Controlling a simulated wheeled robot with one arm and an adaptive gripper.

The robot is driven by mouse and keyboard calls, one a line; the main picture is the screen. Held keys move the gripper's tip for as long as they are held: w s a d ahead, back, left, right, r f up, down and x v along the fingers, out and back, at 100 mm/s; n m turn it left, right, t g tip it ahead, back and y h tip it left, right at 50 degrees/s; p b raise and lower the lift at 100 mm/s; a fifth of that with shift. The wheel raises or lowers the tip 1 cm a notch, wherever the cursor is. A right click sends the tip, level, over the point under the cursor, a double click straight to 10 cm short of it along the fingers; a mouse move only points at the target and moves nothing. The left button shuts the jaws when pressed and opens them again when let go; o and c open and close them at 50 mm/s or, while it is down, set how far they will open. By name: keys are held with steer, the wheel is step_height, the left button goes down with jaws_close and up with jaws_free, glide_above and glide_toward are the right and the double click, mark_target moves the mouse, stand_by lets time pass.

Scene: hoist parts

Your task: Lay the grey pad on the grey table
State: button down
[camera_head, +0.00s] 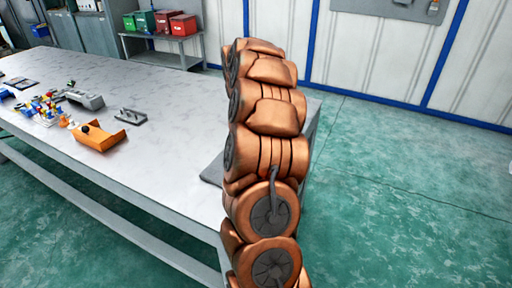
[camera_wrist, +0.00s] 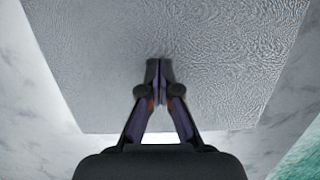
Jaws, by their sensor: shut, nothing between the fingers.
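The grey pad (camera_wrist: 100,65) is a flat textured sheet that fills most of the wrist view. It appears to lie flat on the grey table (camera_wrist: 25,75), whose marbled top shows on both sides of it. In the head view only a small edge of the pad (camera_head: 212,170) shows beside my arm, near the right end of the table (camera_head: 150,90). My gripper (camera_wrist: 159,75) is shut and empty, with its fingertips over the pad. I cannot tell whether the tips touch it. In the head view my arm hides the gripper and most of the pad.
An orange part (camera_head: 98,137), a grey bracket (camera_head: 131,117), a grey block (camera_head: 85,99) and several small coloured pieces (camera_head: 46,107) are on the left of the table. A shelf (camera_head: 160,58) with coloured bins stands behind. Green floor (camera_head: 400,190) is clear at right.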

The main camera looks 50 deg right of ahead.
steer(key=shift+w, duration=0.35)
steer(key=w, duration=0.3)
steer(key=w+a, duration=0.1)
steer(key=w, duration=0.3)
steer(key=w+a, duration=0.1)
steer(key=w, duration=0.3)
steer(key=shift+b, duration=0.4)
steer(key=shift+r, duration=0.1)
